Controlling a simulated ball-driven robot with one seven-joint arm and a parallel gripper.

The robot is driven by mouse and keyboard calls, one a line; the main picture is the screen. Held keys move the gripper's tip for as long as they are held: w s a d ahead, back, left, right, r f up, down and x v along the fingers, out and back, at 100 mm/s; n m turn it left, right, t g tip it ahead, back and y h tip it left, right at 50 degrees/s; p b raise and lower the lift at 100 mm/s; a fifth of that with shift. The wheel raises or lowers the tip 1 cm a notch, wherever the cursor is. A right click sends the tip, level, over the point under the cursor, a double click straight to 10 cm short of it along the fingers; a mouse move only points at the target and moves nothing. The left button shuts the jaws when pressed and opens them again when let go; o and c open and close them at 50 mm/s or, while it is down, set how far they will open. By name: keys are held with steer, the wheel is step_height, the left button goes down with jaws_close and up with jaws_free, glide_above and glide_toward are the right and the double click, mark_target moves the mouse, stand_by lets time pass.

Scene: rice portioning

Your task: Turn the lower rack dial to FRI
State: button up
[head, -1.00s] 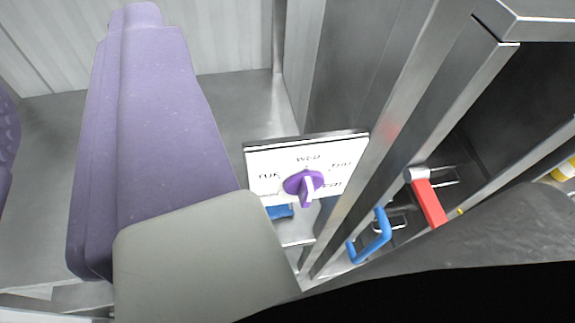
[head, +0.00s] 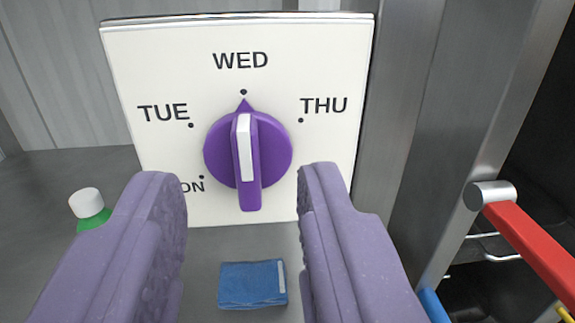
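The dial (head: 270,152) is a round purple knob with a raised grip bar and a white stripe. It sits on a white plate (head: 330,60) marked with days. Its pointed tip faces up at the dot under WED. TUE is at the upper left, THU at the upper right, and MON is partly covered at the lower left. The FRI label is hidden behind my right finger. My gripper (head: 243,185) is open, its two purple fingers below and to either side of the knob, with nothing between them. They do not appear to touch it.
A blue folded cloth or pad (head: 252,285) lies on the grey surface below the plate. A bottle with a white cap and green body (head: 88,208) stands at the left. A metal post (head: 425,120) and a red bar handle (head: 535,245) are at the right.

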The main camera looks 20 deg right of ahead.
mark_target(244, 139)
steer(key=x, duration=0.5)
steer(key=shift+w+p, duration=0.3)
steer(key=shift+w, duration=0.05)
steer(key=shift+c, duration=0.4)
jaws_close()
